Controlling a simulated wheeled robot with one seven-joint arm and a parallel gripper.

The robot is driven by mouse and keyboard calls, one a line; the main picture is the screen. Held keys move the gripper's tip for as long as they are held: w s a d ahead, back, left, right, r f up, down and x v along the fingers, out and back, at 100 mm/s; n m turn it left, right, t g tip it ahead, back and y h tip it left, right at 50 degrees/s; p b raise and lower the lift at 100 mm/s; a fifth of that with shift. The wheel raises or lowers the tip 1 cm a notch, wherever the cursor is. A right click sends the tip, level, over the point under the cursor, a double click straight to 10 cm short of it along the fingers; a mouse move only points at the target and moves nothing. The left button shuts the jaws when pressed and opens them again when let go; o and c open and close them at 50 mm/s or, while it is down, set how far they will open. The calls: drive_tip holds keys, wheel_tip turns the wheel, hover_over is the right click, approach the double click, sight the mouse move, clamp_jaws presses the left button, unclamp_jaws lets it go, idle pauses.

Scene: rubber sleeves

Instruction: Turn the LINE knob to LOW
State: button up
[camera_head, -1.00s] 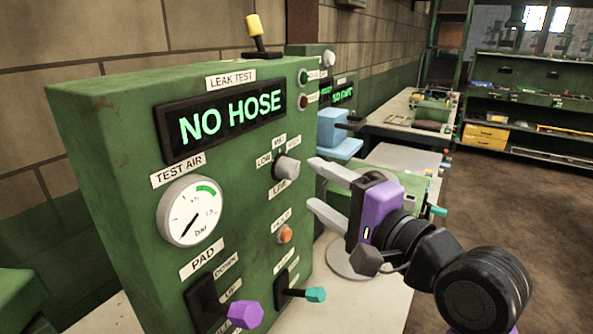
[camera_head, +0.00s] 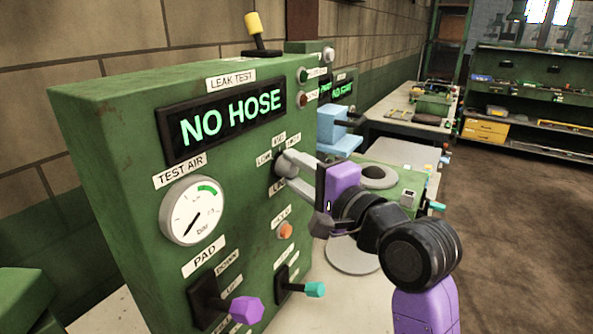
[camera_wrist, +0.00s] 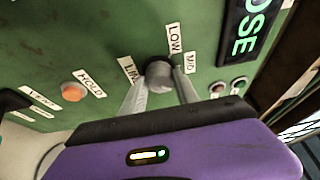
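The LINE knob (camera_wrist: 160,74) is a grey round knob on the front of the green leak test panel. LOW, MID and a third label stand around its top, with the LINE label (camera_wrist: 128,70) below it. My gripper (camera_head: 285,168) has two pale grey fingers and a purple body. In the wrist view, one finger lies on each side of the knob, close against it, and the gripper (camera_wrist: 160,88) looks shut on it. In the head view the fingers hide most of the knob. Its pointer is not visible, so I cannot tell its setting.
The display (camera_head: 228,120) reads NO HOSE. The orange HOLD button (camera_head: 286,231), a teal lever (camera_head: 314,289) and a purple PAD lever (camera_head: 245,309) sit below. The pressure gauge (camera_head: 191,211) is at left. A blue fixture (camera_head: 335,128) stands behind.

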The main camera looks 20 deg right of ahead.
clamp_jaws()
